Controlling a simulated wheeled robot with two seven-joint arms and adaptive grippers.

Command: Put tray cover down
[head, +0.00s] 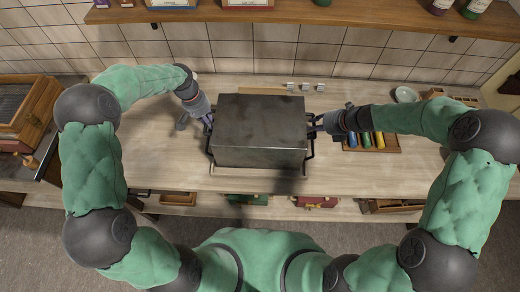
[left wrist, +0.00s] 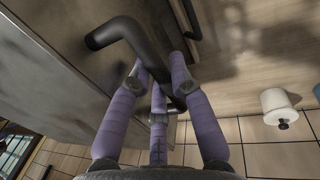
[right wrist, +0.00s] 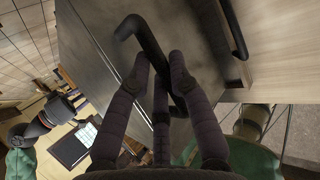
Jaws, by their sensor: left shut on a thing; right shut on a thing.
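The tray cover (head: 260,130) is a dark grey metal box-shaped lid with a black bar handle on each side. It is in the middle of the counter in the head view, between my two grippers. My left gripper (head: 209,118) is shut on its left handle, which shows in the left wrist view (left wrist: 148,52). My right gripper (head: 313,127) is shut on its right handle, which shows in the right wrist view (right wrist: 150,48). The tray (head: 225,168) shows as a light rim below the cover's front edge. I cannot tell whether the cover touches it.
The wooden counter (head: 160,150) is clear to the left of the cover. A wooden holder with coloured items (head: 372,141) and a white bowl (head: 405,94) are on the right. A shelf (head: 300,14) with boxes and bottles runs above. A wooden cabinet (head: 30,110) stands far left.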

